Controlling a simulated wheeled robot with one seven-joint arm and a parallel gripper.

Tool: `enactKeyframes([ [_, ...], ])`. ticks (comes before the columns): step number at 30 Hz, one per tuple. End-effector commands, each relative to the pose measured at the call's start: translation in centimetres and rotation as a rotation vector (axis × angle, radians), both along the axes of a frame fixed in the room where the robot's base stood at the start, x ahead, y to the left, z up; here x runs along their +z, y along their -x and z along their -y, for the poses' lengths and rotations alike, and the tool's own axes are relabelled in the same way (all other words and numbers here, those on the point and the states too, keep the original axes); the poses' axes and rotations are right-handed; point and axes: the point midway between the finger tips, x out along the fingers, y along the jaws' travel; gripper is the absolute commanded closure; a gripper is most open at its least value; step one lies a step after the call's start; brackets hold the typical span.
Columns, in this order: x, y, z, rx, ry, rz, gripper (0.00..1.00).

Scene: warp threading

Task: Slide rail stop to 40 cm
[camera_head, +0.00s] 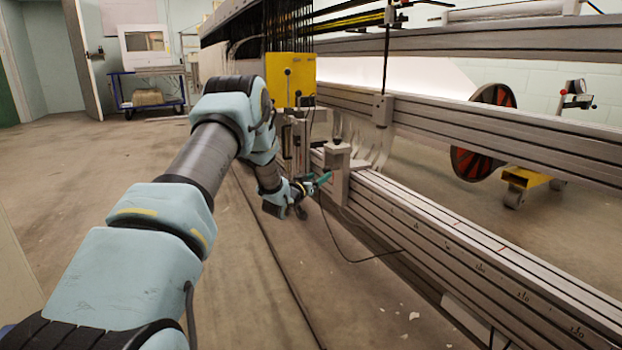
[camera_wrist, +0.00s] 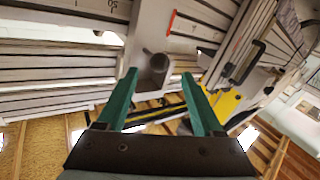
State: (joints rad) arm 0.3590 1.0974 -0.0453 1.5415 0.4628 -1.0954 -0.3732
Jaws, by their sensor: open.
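The rail stop (camera_head: 338,168) is a grey metal block with a dark knob on top, sitting on the lower slotted rail (camera_head: 450,250). In the wrist view the stop (camera_wrist: 153,45) appears ahead of the fingertips, its rounded end in line with the gap between them. My gripper (camera_head: 322,181) has green fingers and is beside the stop, on its left. The wrist view shows the gripper (camera_wrist: 160,74) open, with the fingers apart. Whether a finger touches the stop cannot be told. Scale figures run along the rail, too small to read surely near the stop.
A yellow box (camera_head: 290,80) hangs above the arm's end, near dark warp threads (camera_head: 240,45). A vertical post (camera_head: 383,110) and upper rails stand right of the stop. A thin black cable (camera_head: 350,258) loops below the rail. The floor at left is open.

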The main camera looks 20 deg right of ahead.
Motion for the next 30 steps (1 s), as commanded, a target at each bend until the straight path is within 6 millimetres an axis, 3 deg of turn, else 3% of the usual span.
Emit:
enactKeyframes([
  [9, 0.2, 3.5, -3.6, 0.001, 0.000, -0.002, 0.31],
  [24, 0.4, 3.9, -4.4, 0.011, -0.012, -0.007, 0.31],
  [26, 1.1, 3.7, -5.1, 0.031, -0.040, -0.023, 0.31],
  [30, 3.4, 3.6, -9.1, 0.127, -0.172, -0.123, 0.31],
])
